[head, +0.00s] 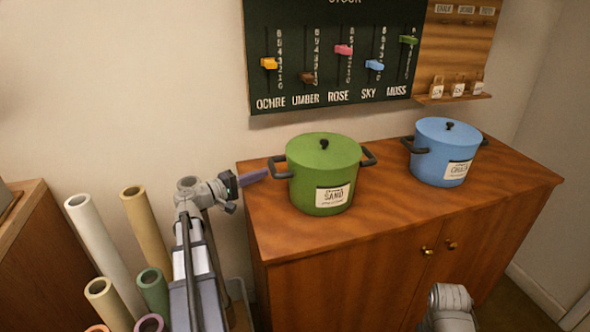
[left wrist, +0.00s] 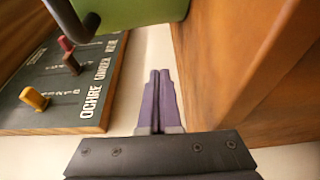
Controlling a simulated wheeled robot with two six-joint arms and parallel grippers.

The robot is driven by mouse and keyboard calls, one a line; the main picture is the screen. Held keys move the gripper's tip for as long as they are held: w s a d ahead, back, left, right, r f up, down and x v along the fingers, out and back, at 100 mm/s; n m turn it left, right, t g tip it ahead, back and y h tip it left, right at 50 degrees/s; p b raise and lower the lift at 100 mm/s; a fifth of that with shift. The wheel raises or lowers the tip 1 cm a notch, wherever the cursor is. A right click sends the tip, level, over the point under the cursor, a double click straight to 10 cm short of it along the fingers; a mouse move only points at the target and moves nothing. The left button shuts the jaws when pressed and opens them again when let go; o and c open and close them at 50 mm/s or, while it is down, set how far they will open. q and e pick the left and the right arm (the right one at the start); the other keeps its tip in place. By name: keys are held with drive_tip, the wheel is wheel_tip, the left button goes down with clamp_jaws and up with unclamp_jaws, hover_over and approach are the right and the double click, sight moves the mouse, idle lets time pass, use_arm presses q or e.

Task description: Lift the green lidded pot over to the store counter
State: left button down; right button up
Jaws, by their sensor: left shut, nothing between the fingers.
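The green lidded pot (head: 318,172) stands upright on a wooden cabinet top (head: 400,225). It has a dark lid knob, a dark handle on each side and a white label reading SAND. Its green side also shows at the top of the left wrist view (left wrist: 140,12), with a dark handle (left wrist: 68,18). My left gripper (head: 256,175) is just left of the pot's left handle, by the cabinet's left edge. Its purple fingers are together (left wrist: 159,92) and empty, apart from the handle. My right gripper is out of view; only part of that arm shows at the bottom.
A blue lidded pot (head: 445,150) stands on the same cabinet to the right. A stock board (head: 335,50) with coloured sliders hangs behind. Several rolled tubes (head: 103,243) stand at lower left. The cabinet top in front of the pots is clear.

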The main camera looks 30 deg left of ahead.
use_arm(q)
drive_tip(key=x, duration=1.2)
drive_tip(key=shift+d, duration=0.1)
drive_tip(key=shift+s+d, duration=1)
drive_tip(key=shift+s, duration=0.1)
drive_tip(key=shift+s+d, duration=0.35)
drive_tip(key=shift+d, duration=0.1)
